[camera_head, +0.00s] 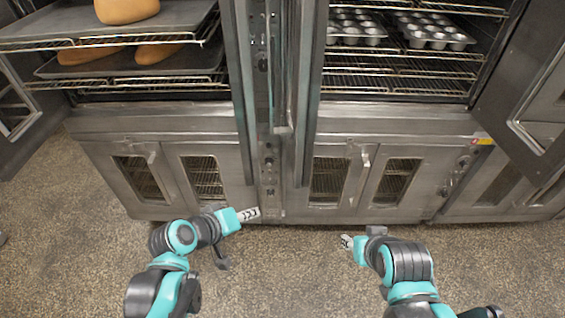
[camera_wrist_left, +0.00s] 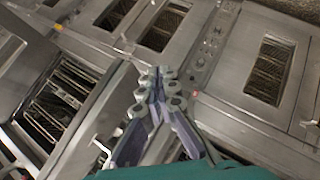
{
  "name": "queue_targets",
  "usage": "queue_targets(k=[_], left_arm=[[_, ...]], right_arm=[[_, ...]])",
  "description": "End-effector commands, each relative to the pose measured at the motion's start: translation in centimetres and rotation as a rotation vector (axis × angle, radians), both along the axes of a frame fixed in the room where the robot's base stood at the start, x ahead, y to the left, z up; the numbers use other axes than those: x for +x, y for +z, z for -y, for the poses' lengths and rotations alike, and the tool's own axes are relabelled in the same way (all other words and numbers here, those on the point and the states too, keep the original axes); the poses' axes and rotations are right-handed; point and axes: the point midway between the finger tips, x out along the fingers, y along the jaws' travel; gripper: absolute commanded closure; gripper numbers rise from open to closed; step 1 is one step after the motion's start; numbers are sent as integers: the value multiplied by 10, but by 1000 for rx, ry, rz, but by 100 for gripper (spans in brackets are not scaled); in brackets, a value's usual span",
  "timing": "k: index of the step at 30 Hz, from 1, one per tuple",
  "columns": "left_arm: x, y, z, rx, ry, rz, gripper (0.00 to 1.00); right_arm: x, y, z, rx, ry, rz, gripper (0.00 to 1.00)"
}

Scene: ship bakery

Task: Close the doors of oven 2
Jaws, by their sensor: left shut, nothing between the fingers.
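Two steel ovens stand side by side; I see no readable number telling which is oven 2. The left oven's left door (camera_head: 22,125) and right door (camera_head: 242,90) stand open, the right one nearly edge-on. The right oven's left door (camera_head: 306,95) is open, nearly edge-on, and its right door (camera_head: 525,110) is swung wide. My left gripper (camera_head: 256,213) is shut and empty, low in front of the left oven's base near the middle. Its closed fingers also show in the left wrist view (camera_wrist_left: 157,75). My right gripper (camera_head: 345,242) is small, before the right oven; its jaw state is unclear.
Loaves (camera_head: 126,10) lie on trays in the left oven. Muffin tins (camera_head: 435,35) sit on racks in the right oven. Lower doors with windows (camera_head: 207,178) are closed. A control column (camera_head: 268,160) stands between the ovens. The speckled floor (camera_head: 300,275) is clear in front.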

Motion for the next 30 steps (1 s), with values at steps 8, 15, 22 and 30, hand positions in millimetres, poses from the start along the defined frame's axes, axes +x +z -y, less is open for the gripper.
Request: queue_targets(k=[8,15,22,30], left_arm=[[42,18,25,-424,66,57,100],[68,48,20,-819,126,122,100],[78,55,23,-905,133,136,100],[113,54,54,-902,132,134,100]], right_arm=[[0,-8,0,0,0,0,60],[0,-14,0,0,0,0,60],[0,-16,0,0,0,0,60],[0,-25,0,0,0,0,60]])
